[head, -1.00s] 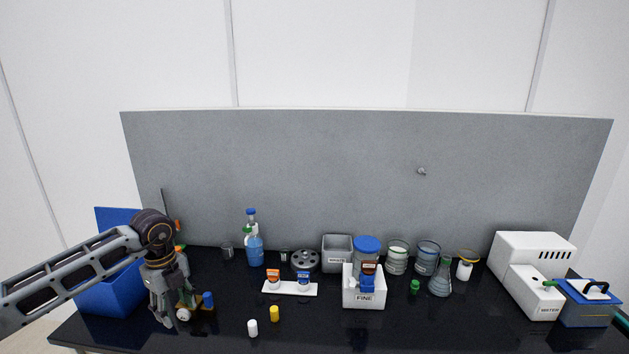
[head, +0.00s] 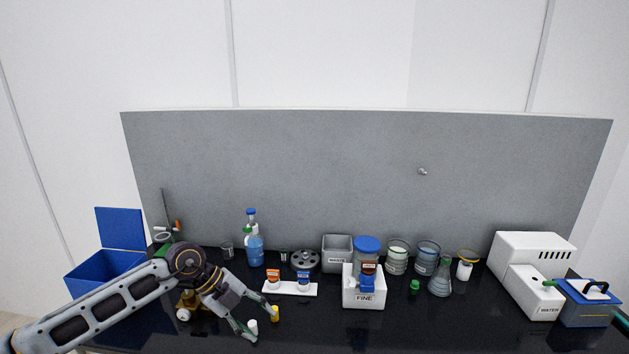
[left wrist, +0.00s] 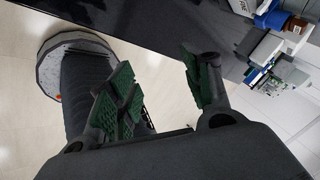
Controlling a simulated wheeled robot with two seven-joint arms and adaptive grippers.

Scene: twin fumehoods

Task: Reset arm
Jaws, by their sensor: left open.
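My left arm comes in from the left in the head view. My left gripper (head: 262,328) is open and empty, with its fingers pointing down and right near the table's front. One fingertip is close to the white cap (head: 253,326) and the other is near the yellow cap (head: 275,313); I cannot tell whether they touch. In the left wrist view the green-padded fingers (left wrist: 160,88) stand apart with nothing between them. My right gripper is not seen.
The black table (head: 320,325) has a clear front middle. A blue bin (head: 95,272) stands at the left. A white tray (head: 290,291), a white FINE box (head: 363,298), bottles and beakers stand along the back. A white machine (head: 530,270) is at the right.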

